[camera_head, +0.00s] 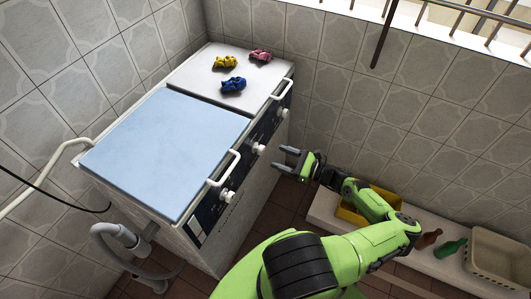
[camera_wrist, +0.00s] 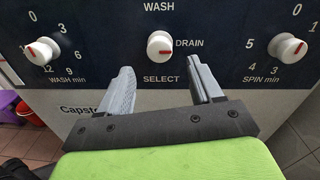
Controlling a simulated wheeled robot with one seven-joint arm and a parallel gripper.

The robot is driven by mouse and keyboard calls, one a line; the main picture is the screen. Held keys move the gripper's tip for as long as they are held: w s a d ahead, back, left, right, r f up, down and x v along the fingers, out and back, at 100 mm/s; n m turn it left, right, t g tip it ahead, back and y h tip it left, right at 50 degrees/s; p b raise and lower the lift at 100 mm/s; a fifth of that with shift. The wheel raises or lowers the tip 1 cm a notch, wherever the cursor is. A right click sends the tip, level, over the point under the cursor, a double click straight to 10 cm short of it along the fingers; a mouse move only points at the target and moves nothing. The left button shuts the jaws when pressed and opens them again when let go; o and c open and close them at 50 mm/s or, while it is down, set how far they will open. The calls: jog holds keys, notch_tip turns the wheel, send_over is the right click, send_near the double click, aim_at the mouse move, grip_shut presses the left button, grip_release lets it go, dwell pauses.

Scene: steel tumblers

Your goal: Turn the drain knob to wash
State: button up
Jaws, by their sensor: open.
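The drain select knob (camera_wrist: 159,44) is the white middle knob on the dark control panel, between the words WASH above, DRAIN to the right and SELECT below. Its red mark points right, toward DRAIN. The same knob shows in the head view (camera_head: 258,149) on the front of the washing machine (camera_head: 209,232). My gripper (camera_wrist: 160,65) is open and empty, its two fingers apart and pointing at the panel, just below and to either side of the knob. In the head view my gripper (camera_head: 279,159) is in front of the panel, a short gap from the knob.
The wash timer knob (camera_wrist: 42,50) is left and the spin timer knob (camera_wrist: 287,47) right. White lid handles (camera_head: 224,168) jut out above the panel. A yellow crate (camera_head: 352,214) and bottles stand on a ledge to the right.

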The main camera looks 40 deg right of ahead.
aim_at(263, 151)
jog(key=b+x, duration=0.1)
jog(key=x, duration=0.5)
jog(key=shift+w, duration=0.25)
jog(key=shift+a, duration=0.1)
jog(key=c, duration=1.1)
jog(key=shift+o, duration=0.2)
jog(key=shift+n, duration=0.3)
jog(key=n, duration=0.3)
jog(key=shift+n, duration=0.4)
jog(key=n, duration=0.4)
jog(key=n+b, duration=0.1)
jog(key=n, duration=0.3)
jog(key=shift+f+n, duration=0.1)
jog(key=shift+n, duration=0.3)
jog(key=shift+n+h+b, duration=0.4)
jog(key=shift+n+b, duration=0.3)
jog(key=shift+n, duration=1.4)
